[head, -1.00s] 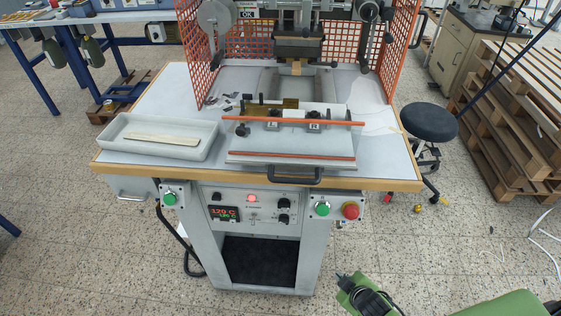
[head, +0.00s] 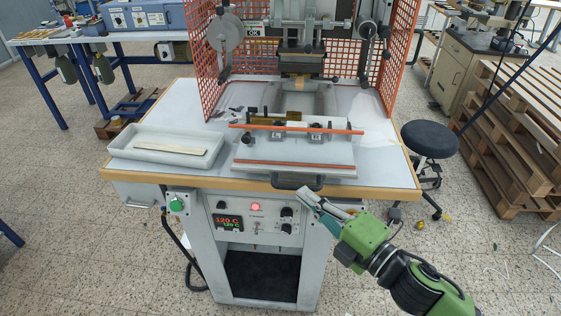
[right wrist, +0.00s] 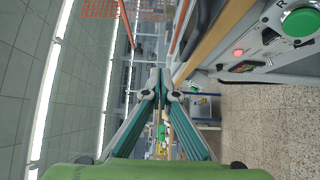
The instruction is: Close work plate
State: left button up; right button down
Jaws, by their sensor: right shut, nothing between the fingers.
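The work plate (head: 255,151) is a pale plate with orange bars, lying pulled out at the front of the press table. Its dark handle (head: 297,182) juts over the table's front edge. My right gripper (head: 306,194) is just below and in front of the handle's right part, with fingers shut and empty; whether it touches the handle is unclear. In the right wrist view the two fingers (right wrist: 160,84) meet at their tips, and a dark curved part, likely the handle (right wrist: 197,24), shows above them. My left gripper is not in view.
A white tray (head: 125,154) with a pale strip stands left on the table. Orange mesh guards (head: 211,75) flank the press head (head: 300,60). The control panel (head: 247,221) is below the table edge. A black stool (head: 430,140) stands to the right.

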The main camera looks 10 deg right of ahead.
jog(key=w, duration=0.1)
jog(key=p, duration=0.4)
send_near(268, 152)
jog(key=a, duration=0.3)
jog(key=w, duration=0.3)
jog(key=shift+w+r+p, duration=0.1)
jog(key=shift+w+p, duration=0.3)
jog(key=shift+w+d, duration=0.15)
jog(key=shift+w, duration=0.45)
